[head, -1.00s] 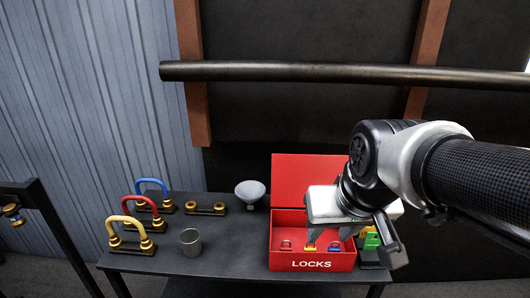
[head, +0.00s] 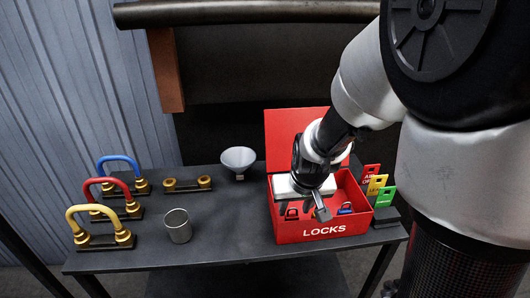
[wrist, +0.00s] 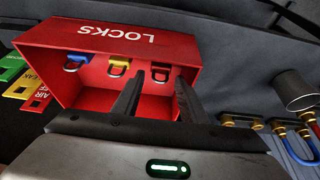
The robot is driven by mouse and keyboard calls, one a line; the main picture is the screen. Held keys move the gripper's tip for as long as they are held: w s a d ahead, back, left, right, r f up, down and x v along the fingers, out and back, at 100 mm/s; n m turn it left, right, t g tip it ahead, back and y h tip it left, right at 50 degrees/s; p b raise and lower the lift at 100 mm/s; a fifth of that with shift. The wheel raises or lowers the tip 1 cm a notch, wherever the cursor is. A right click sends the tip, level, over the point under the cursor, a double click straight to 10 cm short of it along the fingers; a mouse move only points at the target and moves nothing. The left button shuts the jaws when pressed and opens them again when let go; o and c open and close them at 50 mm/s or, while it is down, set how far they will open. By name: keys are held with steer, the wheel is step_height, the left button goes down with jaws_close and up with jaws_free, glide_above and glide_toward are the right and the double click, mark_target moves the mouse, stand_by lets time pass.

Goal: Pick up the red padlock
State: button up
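The red padlock (head: 291,214) sits in the left part of the red LOCKS box (head: 362,224), against its front wall. In the wrist view the red padlock (wrist: 160,72) shows at the right of the row, its dark shackle towards me. My gripper (head: 315,208) is inside or just over the open box; its depth is hard to tell. In the wrist view my gripper (wrist: 160,88) is open, with its two fingers apart and the red padlock seen between and beyond their tips. Nothing is held.
A blue padlock (head: 345,208) and a yellow padlock (wrist: 119,62) share the box. Red, yellow and green tags (head: 386,196) stand to its right. A funnel (head: 238,160), a metal cup (head: 178,226) and coloured hoses on brass fittings (head: 105,226) stand to its left.

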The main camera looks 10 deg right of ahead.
mark_target(292, 217)
steer(key=b+x, duration=0.2)
steer(key=x, duration=0.4)
steer(key=shift+w, duration=0.1)
steer(key=shift+r, duration=0.1)
steer(key=c, duration=0.9)
